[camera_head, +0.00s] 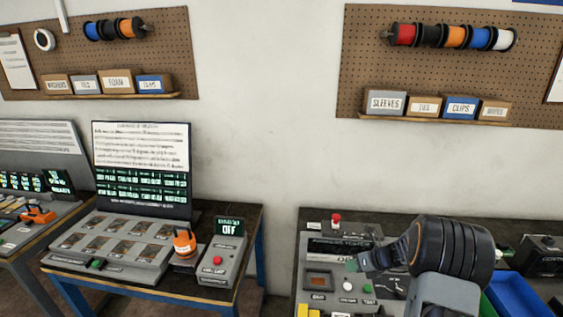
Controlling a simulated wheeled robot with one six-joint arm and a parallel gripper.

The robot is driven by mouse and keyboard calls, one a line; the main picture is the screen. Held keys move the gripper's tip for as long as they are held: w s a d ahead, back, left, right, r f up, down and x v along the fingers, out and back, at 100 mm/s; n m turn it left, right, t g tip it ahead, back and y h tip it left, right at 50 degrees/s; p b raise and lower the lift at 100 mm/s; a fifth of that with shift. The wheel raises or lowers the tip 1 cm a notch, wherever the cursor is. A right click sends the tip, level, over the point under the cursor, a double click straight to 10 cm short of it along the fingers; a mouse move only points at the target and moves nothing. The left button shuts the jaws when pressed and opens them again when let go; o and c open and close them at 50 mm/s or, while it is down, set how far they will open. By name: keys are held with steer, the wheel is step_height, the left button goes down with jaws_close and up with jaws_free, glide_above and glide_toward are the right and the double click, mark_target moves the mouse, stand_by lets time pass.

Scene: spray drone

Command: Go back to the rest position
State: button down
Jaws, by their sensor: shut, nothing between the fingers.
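My gripper (356,265) is at the lower right, at the end of my dark arm. It points left and hangs over the grey tester console (312,277) on the right bench. Its fingers are shut and I see nothing held in them. My arm covers part of the console and the bench behind it. I cannot tell how high the fingertips are above the console.
The right bench (315,213) also carries a red button (336,218) and a blue bin (517,292). The left bench holds a grey panel (150,258), an orange device (184,241) and a control box (226,262) reading OFF. A gap separates the benches. Pegboards hang above.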

steer(key=s+f+n+g, duration=0.1)
steer(key=s+n+g, duration=0.1)
steer(key=s+n, duration=0.45)
steer(key=s+a+r+n+h, duration=0.2)
steer(key=s+r+n, duration=0.3)
steer(key=n, duration=0.3)
steer(key=s+a+r+n+t+h+b, duration=0.1)
steer(key=s+a+r+n+h, duration=0.2)
steer(key=s+a+r+n, duration=0.2)
steer(key=s+a+r+n+h+b, duration=0.1)
steer(key=s+a+r+n, duration=0.3)
steer(key=n, duration=0.9)
step_height(320, 180, up, 4)
steer(key=shift+s+a+f+h, duration=0.1)
steer(key=shift+s+a+h, duration=0.1)
steer(key=shift+s+h, duration=0.7)
steer(key=shift+s, duration=0.15)
